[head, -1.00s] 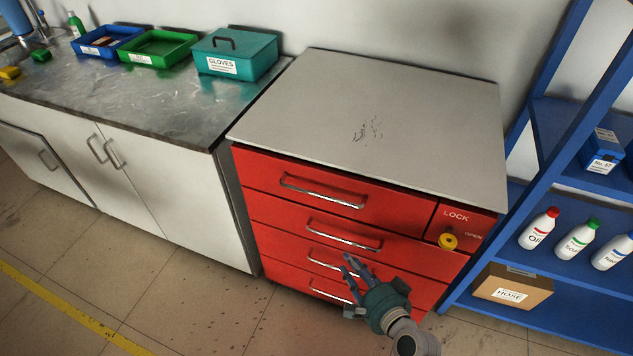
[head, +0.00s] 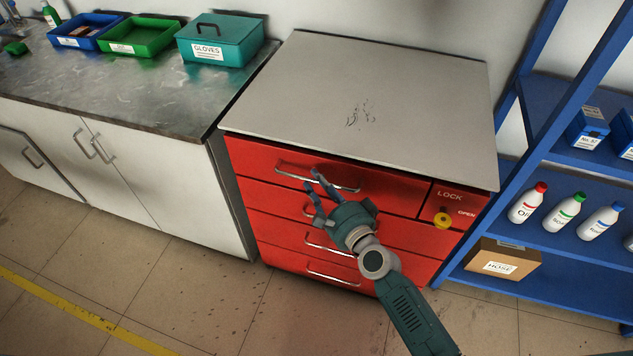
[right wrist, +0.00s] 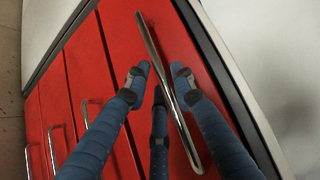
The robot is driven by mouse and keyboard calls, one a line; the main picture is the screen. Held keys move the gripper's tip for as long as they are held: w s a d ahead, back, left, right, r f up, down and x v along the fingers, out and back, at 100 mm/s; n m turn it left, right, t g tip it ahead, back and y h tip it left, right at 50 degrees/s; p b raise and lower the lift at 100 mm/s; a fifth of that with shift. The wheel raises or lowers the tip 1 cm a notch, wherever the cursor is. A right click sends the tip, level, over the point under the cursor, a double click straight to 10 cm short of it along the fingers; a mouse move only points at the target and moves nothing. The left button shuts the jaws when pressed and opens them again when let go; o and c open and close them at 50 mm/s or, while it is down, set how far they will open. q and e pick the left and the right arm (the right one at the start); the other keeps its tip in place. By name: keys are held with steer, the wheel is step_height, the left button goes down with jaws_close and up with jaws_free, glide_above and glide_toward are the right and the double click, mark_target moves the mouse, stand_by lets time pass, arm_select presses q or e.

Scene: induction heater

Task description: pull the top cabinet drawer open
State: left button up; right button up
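The red cabinet (head: 400,236) has several stacked drawers with metal bar handles. The top drawer (head: 390,192) is closed, its front flush with the cabinet. Its handle (head: 290,174) also shows in the right wrist view (right wrist: 150,42). My right gripper (head: 318,186) is in front of the top drawer, its fingers at the handle. In the right wrist view the fingers (right wrist: 161,80) are spread, with the handle bar running between the right finger and the other two. Contact cannot be told. My left gripper is not in view.
A yellow lock knob (head: 443,219) sits at the cabinet's upper right, beside "LOCK" and "OPEN" labels. A blue shelf (head: 560,265) with bottles and boxes stands right. A counter (head: 110,90) with bins stands left. The floor (head: 300,315) in front is clear.

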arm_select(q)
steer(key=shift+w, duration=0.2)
arm_select(e)
steer(key=shift+w+a, duration=0.2)
steer(key=shift+w, duration=0.1)
jaws_close()
